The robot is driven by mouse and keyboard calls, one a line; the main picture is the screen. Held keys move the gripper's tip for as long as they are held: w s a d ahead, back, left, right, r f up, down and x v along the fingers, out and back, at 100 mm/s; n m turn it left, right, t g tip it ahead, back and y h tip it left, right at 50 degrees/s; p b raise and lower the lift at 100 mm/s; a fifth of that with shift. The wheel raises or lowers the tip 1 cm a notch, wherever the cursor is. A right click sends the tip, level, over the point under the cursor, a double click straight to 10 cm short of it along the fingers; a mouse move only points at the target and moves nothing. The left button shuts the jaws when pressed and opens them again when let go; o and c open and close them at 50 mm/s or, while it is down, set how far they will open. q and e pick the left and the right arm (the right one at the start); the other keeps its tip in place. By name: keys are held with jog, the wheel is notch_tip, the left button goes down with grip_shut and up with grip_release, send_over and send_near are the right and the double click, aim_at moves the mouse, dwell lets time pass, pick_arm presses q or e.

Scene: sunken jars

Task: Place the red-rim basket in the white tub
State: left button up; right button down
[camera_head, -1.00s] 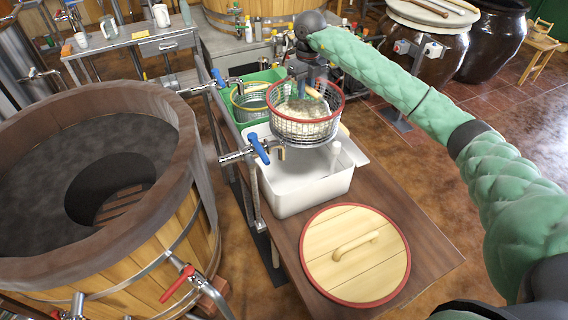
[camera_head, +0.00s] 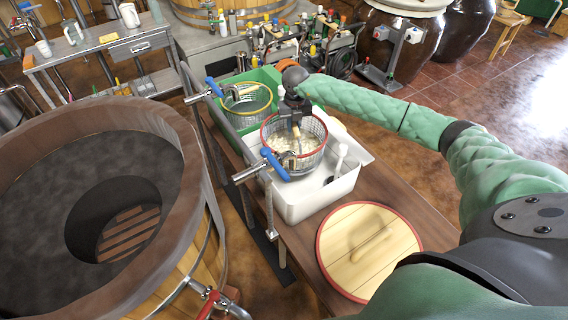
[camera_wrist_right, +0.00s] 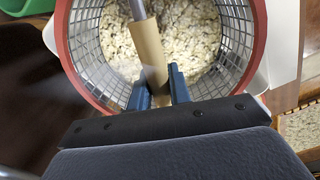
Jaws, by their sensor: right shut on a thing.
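The red-rim basket (camera_head: 311,157) is a wire mesh basket with pale, grain-like contents. It sits low inside the back part of the white tub (camera_head: 318,207), its rim above the tub's walls. I cannot tell whether its bottom touches the tub floor. My right gripper (camera_head: 295,121) is above the basket, shut on its wooden handle. In the right wrist view, the blue fingers of the gripper (camera_wrist_right: 160,92) close around the tan handle, with the red rim (camera_wrist_right: 262,40) around the contents. My left gripper is not in view.
A green crate (camera_head: 262,78) with a yellow-rim basket (camera_head: 246,108) stands behind the tub. A round red-edged wooden lid (camera_head: 350,262) lies in front of it. Blue-handled taps (camera_head: 275,165) on a pipe reach close to the tub's left side. A large wooden vat (camera_head: 190,262) is at left.

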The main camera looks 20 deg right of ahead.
jog(key=shift+f, duration=0.3)
jog(key=b, duration=0.2)
send_near(294, 145)
jog(key=s, duration=0.1)
jog(key=s+a+f, duration=0.1)
jog(key=shift+s+a+f, duration=0.15)
jog(key=shift+s+a, duration=0.15)
jog(key=shift+f, duration=0.65)
jog(key=shift+f+b, duration=0.8)
jog(key=shift+f, duration=0.8)
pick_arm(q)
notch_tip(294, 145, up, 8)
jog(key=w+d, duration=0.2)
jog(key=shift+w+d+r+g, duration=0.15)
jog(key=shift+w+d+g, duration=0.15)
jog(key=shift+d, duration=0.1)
pick_arm(e)
jog(key=shift+f, duration=0.2)
jog(key=c, duration=1.3)
grip_release()
jog(key=shift+s+f, duration=0.1)
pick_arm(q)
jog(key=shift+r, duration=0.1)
